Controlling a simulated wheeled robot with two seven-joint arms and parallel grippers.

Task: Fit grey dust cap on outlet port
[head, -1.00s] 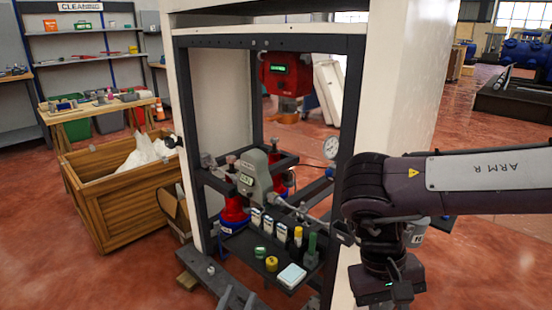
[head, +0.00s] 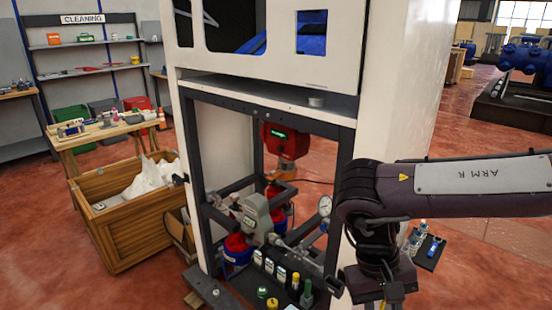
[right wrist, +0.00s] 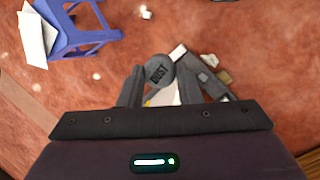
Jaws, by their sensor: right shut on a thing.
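A round grey dust cap (right wrist: 160,71), marked "DUST", sits between the fingers of my right gripper (right wrist: 160,84) in the right wrist view; the gripper is shut on it. In the head view the right hand (head: 383,287) hangs at the lower right, in front of the cabinet's right post, and the cap cannot be made out. The dispenser cabinet (head: 402,75) stands in the middle, with a grey pump-like body (head: 257,215) and piping inside its open lower bay. I cannot tell which fitting is the outlet port. My left gripper is out of view.
A small grey round piece (head: 316,100) lies on the cabinet ledge. Several bottles (head: 281,275) stand low in the bay. A wooden crate (head: 130,220) stands left; a small tray (head: 432,250) lies right of the cabinet. A blue stool (right wrist: 75,32) shows in the wrist view.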

